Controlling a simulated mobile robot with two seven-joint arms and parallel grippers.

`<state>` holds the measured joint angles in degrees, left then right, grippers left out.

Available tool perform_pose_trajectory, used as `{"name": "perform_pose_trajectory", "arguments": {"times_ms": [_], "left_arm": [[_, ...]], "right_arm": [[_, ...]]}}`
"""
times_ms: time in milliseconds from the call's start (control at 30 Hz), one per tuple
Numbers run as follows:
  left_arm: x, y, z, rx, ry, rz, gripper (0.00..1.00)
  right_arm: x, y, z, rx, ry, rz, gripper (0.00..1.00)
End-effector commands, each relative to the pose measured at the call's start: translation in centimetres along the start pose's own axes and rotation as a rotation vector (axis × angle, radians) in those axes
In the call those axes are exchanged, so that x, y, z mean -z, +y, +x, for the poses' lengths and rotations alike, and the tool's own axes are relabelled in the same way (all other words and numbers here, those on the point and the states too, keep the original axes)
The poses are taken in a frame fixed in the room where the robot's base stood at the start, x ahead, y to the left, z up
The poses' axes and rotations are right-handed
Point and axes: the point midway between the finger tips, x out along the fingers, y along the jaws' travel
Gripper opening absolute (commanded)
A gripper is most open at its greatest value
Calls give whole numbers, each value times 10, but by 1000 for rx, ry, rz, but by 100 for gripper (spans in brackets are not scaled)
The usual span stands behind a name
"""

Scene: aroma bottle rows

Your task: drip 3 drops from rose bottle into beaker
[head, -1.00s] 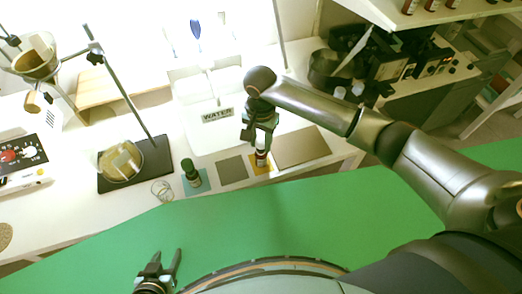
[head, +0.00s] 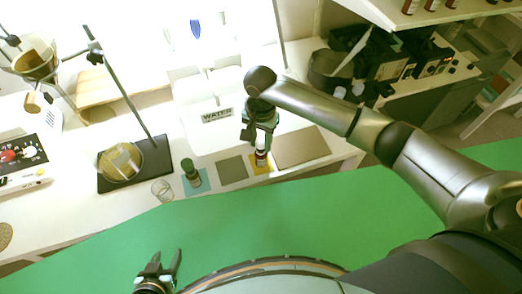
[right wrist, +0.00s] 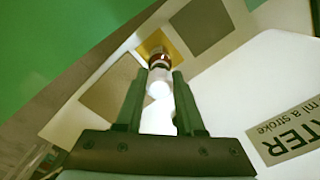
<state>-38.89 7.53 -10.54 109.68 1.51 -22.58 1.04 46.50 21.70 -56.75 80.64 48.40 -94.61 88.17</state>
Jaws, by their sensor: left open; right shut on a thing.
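My right gripper (head: 261,139) is shut on a small dark bottle (head: 261,158) with a white cap and a red and white label. The bottle is upright at the yellow mat (head: 268,169); whether its base touches the mat is unclear. In the right wrist view the bottle (right wrist: 160,61) shows beyond the fingers (right wrist: 158,92), its white top between them. Its label cannot be read. A small clear glass beaker (head: 162,191) stands near the counter's front edge, left of the mats. My left gripper (head: 168,262) is open and empty over the green area, below the beaker.
A green-capped bottle (head: 191,174) stands on a teal mat (head: 205,183) between the beaker and an empty grey mat (head: 232,168). A bare brown mat (head: 302,147) lies right. A stand with a dark base (head: 145,176) and round dish is left.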

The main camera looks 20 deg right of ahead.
Motion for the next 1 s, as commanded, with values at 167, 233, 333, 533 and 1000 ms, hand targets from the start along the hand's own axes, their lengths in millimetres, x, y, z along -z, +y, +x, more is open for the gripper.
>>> {"name": "perform_pose_trajectory", "arguments": {"times_ms": [167, 233, 333, 533, 1000], "left_arm": [[1, 0, -1, 0, 0, 0, 50], [4, 0, -4, 0, 0, 0, 50], [14, 1, -14, 0, -1, 0, 50], [33, 2, -30, 0, 0, 0, 50], [33, 2, -30, 0, 0, 0, 50]], "right_arm": [[0, 0, -1, 0, 0, 0, 24], [0, 0, -6, 0, 0, 0, 24], [0, 0, -17, 0, -1, 0, 24], [0, 0, -37, 0, -1, 0, 24], [0, 0, -83, 1, 0, 1, 24]]}}
